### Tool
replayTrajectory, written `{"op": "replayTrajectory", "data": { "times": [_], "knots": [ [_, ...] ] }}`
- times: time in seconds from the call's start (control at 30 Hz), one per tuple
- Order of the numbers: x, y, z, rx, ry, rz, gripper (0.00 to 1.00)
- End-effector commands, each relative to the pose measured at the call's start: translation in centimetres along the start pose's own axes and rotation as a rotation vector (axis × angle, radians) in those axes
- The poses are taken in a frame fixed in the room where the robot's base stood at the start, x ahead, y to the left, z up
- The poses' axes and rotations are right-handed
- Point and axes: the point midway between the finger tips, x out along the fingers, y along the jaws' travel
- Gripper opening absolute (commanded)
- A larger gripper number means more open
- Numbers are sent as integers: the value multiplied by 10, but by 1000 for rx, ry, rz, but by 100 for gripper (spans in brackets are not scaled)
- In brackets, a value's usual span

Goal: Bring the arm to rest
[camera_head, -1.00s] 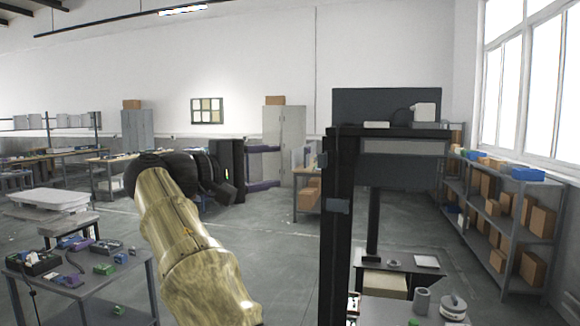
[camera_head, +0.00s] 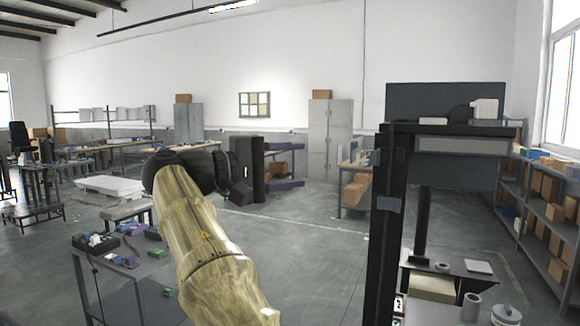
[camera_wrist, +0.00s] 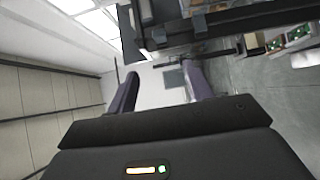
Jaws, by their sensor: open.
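My arm, with gold links and a black wrist, rises from the bottom of the head view and bends to the right. My gripper (camera_head: 302,167) points right in the head view, with its two purple fingers spread apart and nothing between them. In the wrist view my gripper (camera_wrist: 161,72) also shows open and empty, its fingers reaching away from the black palm. No object is held.
A small table (camera_head: 118,262) with small parts stands left of my arm. A dark lift column frame (camera_head: 391,215) stands to the right, with a low table (camera_head: 455,268) beside it. Shelves with boxes (camera_head: 543,215) line the right wall. Open floor (camera_head: 290,245) lies between.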

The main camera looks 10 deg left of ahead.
Motion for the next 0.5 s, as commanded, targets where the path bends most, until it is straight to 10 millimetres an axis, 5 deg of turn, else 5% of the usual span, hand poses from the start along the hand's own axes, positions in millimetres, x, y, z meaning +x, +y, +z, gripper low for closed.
{"op": "replayTrajectory", "data": {
  "times": [0.13, 0.27, 0.5],
  "knots": [
    [10, -6, -4, -19, 6, -16, 51],
    [42, -30, -15, -74, 35, -76, 51],
    [118, -118, -23, -185, 121, -312, 51]
  ]
}}
